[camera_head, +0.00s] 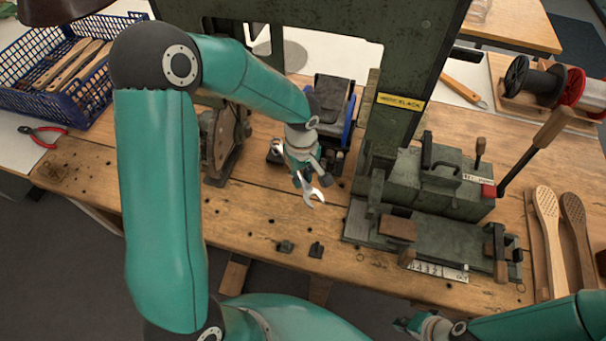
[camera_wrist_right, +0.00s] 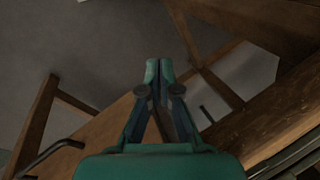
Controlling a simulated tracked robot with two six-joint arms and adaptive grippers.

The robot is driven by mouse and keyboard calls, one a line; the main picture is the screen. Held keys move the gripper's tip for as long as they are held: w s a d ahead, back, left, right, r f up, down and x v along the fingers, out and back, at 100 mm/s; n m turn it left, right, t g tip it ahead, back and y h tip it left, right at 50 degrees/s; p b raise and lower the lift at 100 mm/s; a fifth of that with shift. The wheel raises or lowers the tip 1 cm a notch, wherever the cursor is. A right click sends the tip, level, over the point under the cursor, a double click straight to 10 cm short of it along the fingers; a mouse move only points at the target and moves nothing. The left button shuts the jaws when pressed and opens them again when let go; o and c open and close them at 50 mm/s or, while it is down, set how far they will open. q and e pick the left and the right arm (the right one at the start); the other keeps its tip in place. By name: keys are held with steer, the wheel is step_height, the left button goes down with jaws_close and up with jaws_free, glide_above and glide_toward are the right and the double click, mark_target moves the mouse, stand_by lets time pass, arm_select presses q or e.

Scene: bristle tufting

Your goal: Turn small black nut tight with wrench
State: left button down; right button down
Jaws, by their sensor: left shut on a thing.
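My left gripper (camera_head: 302,172) is shut on a silver wrench (camera_head: 313,196), whose open jaw points down over the middle of the bench. Two small dark pieces lie near the bench's front edge, one left (camera_head: 286,246) and one right (camera_head: 316,250); I cannot tell whether either is the small black nut. The wrench jaw is apart from both, behind them. My right gripper (camera_head: 404,324) is low in front of the bench; in the right wrist view its fingertips (camera_wrist_right: 159,70) are together with nothing between them.
A green machine (camera_head: 440,180) with a long wooden-handled lever stands right of the wrench. A blue basket (camera_head: 85,100) of brush handles and red pliers (camera_head: 42,135) are at the left. Wooden brush bodies (camera_head: 548,230) lie at the right. The bench front between is mostly free.

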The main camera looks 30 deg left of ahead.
arm_select(q)
steer(key=shift+s+d+b, duration=0.1)
steer(key=shift+b, duration=0.7)
stand_by(1.1)
steer(key=shift+f+b, duration=0.35)
steer(key=shift+b, duration=0.35)
stand_by(0.8)
steer(key=shift+b, duration=0.3)
stand_by(0.7)
steer(key=shift+f+b, duration=0.65)
steer(key=shift+b, duration=0.2)
stand_by(0.7)
stand_by(0.4)
